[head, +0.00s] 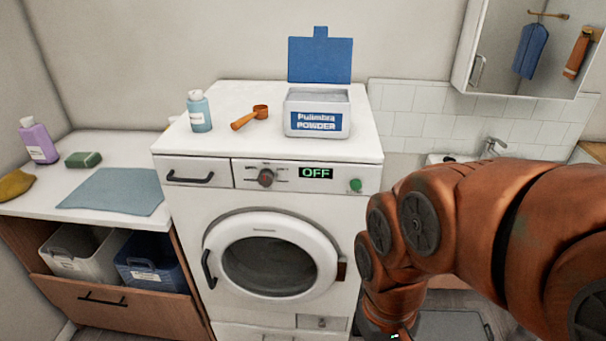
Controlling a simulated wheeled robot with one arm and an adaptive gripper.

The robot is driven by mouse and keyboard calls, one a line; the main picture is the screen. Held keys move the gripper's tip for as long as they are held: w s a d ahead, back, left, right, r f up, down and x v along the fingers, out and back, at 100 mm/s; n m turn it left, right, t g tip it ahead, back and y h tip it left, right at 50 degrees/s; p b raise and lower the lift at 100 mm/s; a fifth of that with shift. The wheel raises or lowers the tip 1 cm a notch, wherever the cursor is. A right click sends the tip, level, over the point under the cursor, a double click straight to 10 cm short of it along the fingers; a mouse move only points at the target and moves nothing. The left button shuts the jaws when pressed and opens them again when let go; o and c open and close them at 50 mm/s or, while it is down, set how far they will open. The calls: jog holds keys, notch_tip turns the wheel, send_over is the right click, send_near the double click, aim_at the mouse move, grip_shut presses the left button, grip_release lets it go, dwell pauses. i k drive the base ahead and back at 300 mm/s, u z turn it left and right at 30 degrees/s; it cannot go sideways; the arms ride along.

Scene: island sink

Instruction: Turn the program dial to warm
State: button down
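The program dial (265,178) is a dark round knob with an orange-red mark, on the front control panel of the white washing machine (196,240). Small label marks sit around the dial, too small to read. The display (316,173) beside it reads OFF in green. A round green button (355,185) is at the panel's right end. The machine's round door (270,258) looks shut. My orange arm comes in from the right, in front of the machine's lower right side. My gripper is below the picture's lower edge and cannot be seen.
On the machine top stand a light blue bottle (199,112), an orange scoop (250,118) and an open powder box (317,113). The left counter holds a purple bottle (38,142), a green sponge (83,159) and a blue cloth (115,191). The space before the dial is clear.

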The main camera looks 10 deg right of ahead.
aim_at(266, 177)
jog(key=u, duration=1.9)
jog(key=k, duration=0.4)
jog(key=z, duration=0.6)
